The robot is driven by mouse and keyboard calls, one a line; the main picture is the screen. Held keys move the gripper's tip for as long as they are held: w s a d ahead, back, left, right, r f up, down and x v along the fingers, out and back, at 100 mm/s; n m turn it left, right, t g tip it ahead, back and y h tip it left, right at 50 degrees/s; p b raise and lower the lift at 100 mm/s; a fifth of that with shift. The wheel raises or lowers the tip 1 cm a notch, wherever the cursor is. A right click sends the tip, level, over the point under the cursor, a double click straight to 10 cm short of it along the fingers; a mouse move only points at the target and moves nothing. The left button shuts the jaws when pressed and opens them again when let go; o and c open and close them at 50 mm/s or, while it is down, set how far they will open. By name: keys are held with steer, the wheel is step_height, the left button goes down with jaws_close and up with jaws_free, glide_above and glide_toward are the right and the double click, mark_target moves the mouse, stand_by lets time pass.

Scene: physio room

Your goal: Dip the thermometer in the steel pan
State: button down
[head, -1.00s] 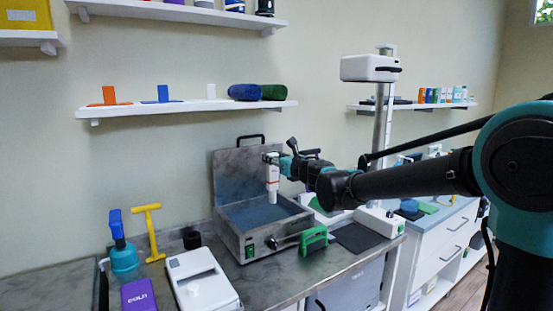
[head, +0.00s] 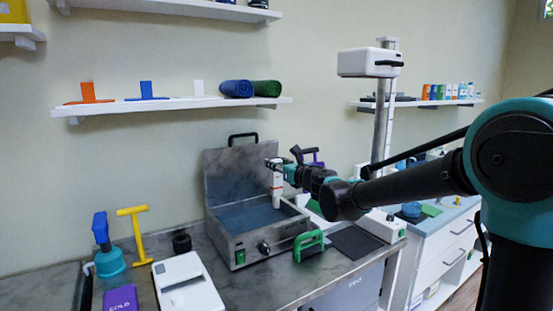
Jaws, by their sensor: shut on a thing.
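The steel pan (head: 232,247) is an open box-like bath on the counter, its lid raised at the back and blue-grey liquid inside. My gripper (head: 276,163) is over the right part of the pan and shut on the white thermometer (head: 276,190). The thermometer hangs upright with a reddish band near its top. Its lower end is over or at the liquid; I cannot tell whether it touches. The fingertips are small in this view.
A green-handled item (head: 309,246) stands at the pan's right front, beside a dark mat (head: 355,242). A white device (head: 187,286), a yellow T-shaped tool (head: 138,235) and a blue-teal bottle (head: 108,258) stand left. A wall shelf (head: 180,105) runs above.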

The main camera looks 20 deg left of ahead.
mark_target(278, 186)
steer(key=shift+f, duration=4.25)
stand_by(0.5)
steer(key=shift+r, duration=6.05)
